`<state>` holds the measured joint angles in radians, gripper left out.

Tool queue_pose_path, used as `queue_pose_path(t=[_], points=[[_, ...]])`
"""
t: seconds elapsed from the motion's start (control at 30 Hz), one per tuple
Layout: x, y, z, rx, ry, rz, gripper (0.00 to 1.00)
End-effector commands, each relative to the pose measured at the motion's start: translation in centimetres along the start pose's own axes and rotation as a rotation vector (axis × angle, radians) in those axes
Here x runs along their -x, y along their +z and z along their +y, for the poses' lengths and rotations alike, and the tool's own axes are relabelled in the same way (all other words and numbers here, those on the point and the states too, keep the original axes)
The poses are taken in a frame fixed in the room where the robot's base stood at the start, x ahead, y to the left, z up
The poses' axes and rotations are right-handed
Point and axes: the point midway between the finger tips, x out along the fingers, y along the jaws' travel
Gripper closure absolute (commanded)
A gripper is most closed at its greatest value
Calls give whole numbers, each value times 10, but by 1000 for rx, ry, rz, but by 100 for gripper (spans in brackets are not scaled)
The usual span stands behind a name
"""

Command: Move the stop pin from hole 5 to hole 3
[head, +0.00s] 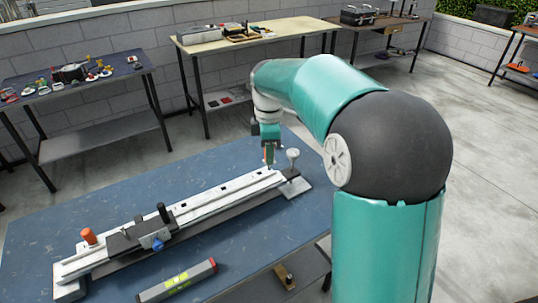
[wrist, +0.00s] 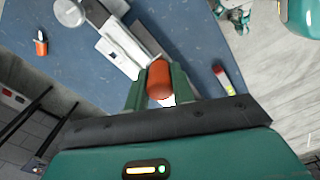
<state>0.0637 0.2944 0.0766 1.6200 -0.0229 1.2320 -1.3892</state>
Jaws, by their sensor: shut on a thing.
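My gripper (head: 269,158) is over the right, far part of the pale slotted rail (head: 215,196) in the head view. In the wrist view its two green fingers (wrist: 160,88) are shut on the orange stop pin (wrist: 159,80), whose rounded end shows between them. The rail (wrist: 120,45) also shows beyond the fingers in the wrist view. The pin's lower end is hidden, so I cannot tell whether it sits in a hole or is above the rail. The hole numbers cannot be read.
A dark carriage (head: 135,238) with black and blue knobs sits on the rail's left half. A spirit level (head: 177,281) lies in front on the blue table (head: 40,232).

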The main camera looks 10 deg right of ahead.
Motion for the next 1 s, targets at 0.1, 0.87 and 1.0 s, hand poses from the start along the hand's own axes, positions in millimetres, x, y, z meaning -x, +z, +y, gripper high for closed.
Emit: queue_pose_path(t=[0.1,0.87,1.0], points=[[7,0,0,0,2,0,100],[34,0,0,0,1,0,100],[32,0,0,-6,0,0,100]])
